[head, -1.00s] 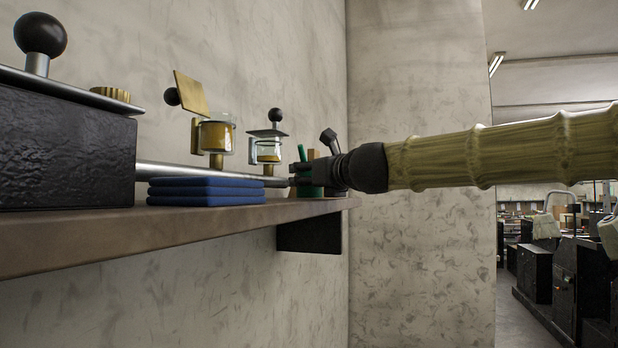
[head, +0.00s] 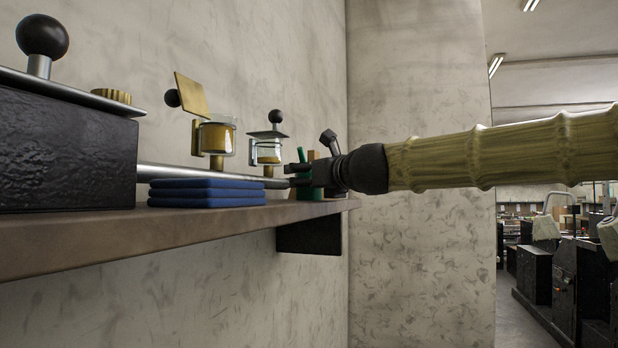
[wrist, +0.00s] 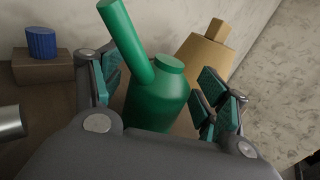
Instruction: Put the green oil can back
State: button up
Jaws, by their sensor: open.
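The green oil can (wrist: 158,98) stands upright on the shelf in the wrist view, its thick spout leaning up to the left. My gripper (wrist: 165,92) is open, with one teal-padded finger on each side of the can; I cannot tell whether either pad touches it. In the head view my gripper (head: 300,176) is at the far end of the shelf (head: 130,240). Only slivers of the green can (head: 302,155) show there, the rest being hidden behind my gripper.
A tan can-like object (wrist: 207,50) stands right behind the green can. A blue ribbed cap (wrist: 41,43) sits on a brown block (wrist: 42,68) at left.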

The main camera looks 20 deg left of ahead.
jog(key=b+v, duration=0.2)
jog(key=v, duration=1)
jog(key=shift+w, duration=0.1)
